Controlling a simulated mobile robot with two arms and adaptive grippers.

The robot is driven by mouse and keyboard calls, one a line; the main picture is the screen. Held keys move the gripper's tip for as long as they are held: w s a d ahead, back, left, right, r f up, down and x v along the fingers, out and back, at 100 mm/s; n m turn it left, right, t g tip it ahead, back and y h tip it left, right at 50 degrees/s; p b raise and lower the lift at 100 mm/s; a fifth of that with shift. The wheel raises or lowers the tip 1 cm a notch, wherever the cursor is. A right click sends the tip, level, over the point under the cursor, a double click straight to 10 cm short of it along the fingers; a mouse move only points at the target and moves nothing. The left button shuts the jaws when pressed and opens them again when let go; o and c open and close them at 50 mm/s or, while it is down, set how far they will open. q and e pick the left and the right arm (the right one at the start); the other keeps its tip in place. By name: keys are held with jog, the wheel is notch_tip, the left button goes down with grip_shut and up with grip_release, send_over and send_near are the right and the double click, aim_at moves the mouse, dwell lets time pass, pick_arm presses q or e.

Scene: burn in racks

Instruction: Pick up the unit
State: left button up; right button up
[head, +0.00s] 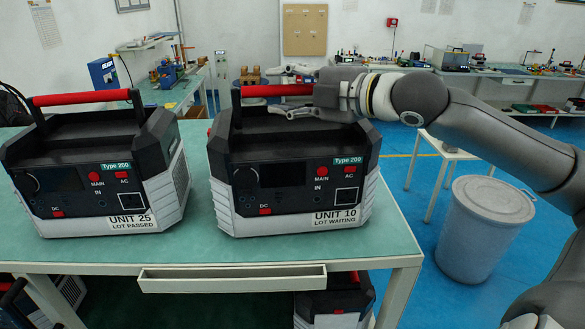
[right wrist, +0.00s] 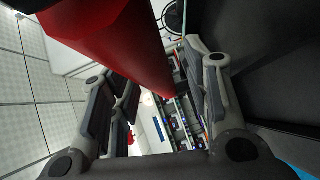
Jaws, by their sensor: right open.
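Unit 10 (head: 290,222), a black and grey Type 200 case labelled LOT WAITING, stands upright on the green-topped table. Its red top handle (head: 262,91) runs left to right. My right gripper (head: 284,92) reaches in from the right at the handle, one finger above it and one below. It is open. In the right wrist view, the red handle (right wrist: 125,45) passes between the spread fingers of my right gripper (right wrist: 148,78), with no clear grip on it. Unit 25 (head: 90,215), labelled LOT PASSED, stands to the left. My left gripper is not in view.
The green table (head: 190,250) has a drawer at its front, with more units on a lower level beneath. A grey bin (head: 480,230) stands on the blue floor to the right. Workbenches with tools line the back wall. A narrow gap separates the two units.

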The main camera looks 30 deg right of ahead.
jog(key=shift+c, duration=0.4)
grip_shut()
jog(key=shift+r, duration=0.45)
jog(key=shift+w, duration=0.1)
